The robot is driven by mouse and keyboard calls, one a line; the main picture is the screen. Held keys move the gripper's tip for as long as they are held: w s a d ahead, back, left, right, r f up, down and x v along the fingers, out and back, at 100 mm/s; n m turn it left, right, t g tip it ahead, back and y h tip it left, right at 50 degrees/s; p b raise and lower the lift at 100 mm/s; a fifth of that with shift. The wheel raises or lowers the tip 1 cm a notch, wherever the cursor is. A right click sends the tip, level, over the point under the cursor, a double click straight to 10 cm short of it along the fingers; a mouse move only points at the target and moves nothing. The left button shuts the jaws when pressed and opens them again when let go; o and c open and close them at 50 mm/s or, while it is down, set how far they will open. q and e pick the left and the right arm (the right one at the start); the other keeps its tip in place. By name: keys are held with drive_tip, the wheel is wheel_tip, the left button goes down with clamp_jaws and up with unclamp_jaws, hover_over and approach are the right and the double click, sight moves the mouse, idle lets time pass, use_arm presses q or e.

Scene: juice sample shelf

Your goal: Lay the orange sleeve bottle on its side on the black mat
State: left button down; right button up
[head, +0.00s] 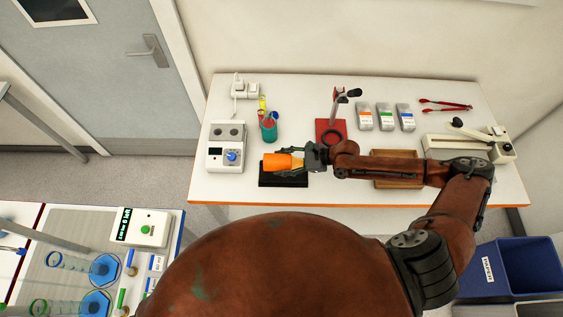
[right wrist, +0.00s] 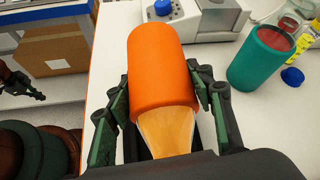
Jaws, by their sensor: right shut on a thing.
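The orange sleeve bottle (head: 278,162) lies level on its side over the black mat (head: 283,181), its sleeved end pointing left. My right gripper (head: 303,159) comes in from the right and is shut on the bottle. In the right wrist view the orange sleeve (right wrist: 158,72) points away from me. The paler, tapered end (right wrist: 167,130) sits between the green-padded fingers (right wrist: 160,105). I cannot tell whether the bottle touches the mat. A dark jointed part (right wrist: 22,85) at the left edge there looks like my left gripper; its jaws are unclear.
A white device with a blue knob (head: 228,150) stands left of the mat. A teal cup (head: 268,131) stands behind it. A red-based stand (head: 331,131), several labelled packs (head: 385,116) and a wooden tray (head: 397,184) are farther right. Bare table lies in front.

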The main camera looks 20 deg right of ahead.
sight(281, 168)
drive_tip(key=shift+f+b, duration=1.25)
drive_tip(key=shift+f, duration=1.65)
drive_tip(key=shift+s, duration=0.15)
drive_tip(key=o, duration=1.8)
drive_tip(key=shift+f, duration=0.15)
